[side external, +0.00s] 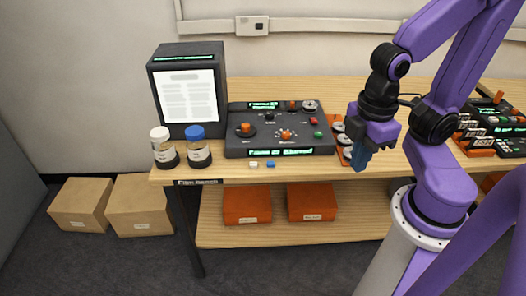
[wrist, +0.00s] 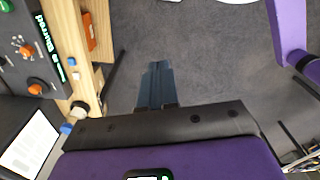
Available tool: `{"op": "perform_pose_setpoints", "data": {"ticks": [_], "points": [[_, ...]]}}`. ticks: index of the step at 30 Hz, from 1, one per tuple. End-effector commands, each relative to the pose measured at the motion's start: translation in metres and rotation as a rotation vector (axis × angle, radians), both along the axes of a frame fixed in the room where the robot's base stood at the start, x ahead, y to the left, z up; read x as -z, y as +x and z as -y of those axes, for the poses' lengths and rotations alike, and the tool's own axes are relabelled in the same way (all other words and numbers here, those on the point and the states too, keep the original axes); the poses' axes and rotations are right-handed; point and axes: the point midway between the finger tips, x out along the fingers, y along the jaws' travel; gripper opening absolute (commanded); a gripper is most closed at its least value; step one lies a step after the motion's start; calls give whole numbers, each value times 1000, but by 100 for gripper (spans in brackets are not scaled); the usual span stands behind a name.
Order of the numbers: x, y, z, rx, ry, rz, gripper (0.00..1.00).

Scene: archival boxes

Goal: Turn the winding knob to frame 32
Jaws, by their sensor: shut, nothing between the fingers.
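The dark console (side external: 240,148) lies on the table with orange knobs on its top. One orange knob (side external: 245,128) is at the left on a dark dial, and another orange knob (side external: 286,135) sits in a ring of pale marks near the middle. I cannot tell which is the winding knob. The front display (side external: 280,153) glows green; its word "Blurred" shows in the wrist view (wrist: 48,40), but I cannot read the frame number. My gripper (side external: 360,160) points down, right of the console near the table's front edge. Its blue fingers (wrist: 155,85) are shut and empty, above the floor in the wrist view.
A lit page screen (side external: 188,95) stands left of the console, with a white-capped jar (side external: 161,150) and a blue-capped jar (side external: 198,150) before it. An orange rack of round items (side external: 342,140) is beside my gripper. Small white and blue blocks (side external: 262,164) lie in front.

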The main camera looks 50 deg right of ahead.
Motion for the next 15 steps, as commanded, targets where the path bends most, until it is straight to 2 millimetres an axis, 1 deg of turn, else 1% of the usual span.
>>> {"op": "perform_pose_setpoints", "data": {"ticks": [9,10,11,12,13,15], "points": [[0,0,0,0,0,0,0],[0,0,0,0,0,0,3],[0,0,0,0,0,0,13],[0,1,-1,1,0,0,26],[-1,3,-2,2,0,0,36],[-3,10,-6,6,-1,0,57]]}}
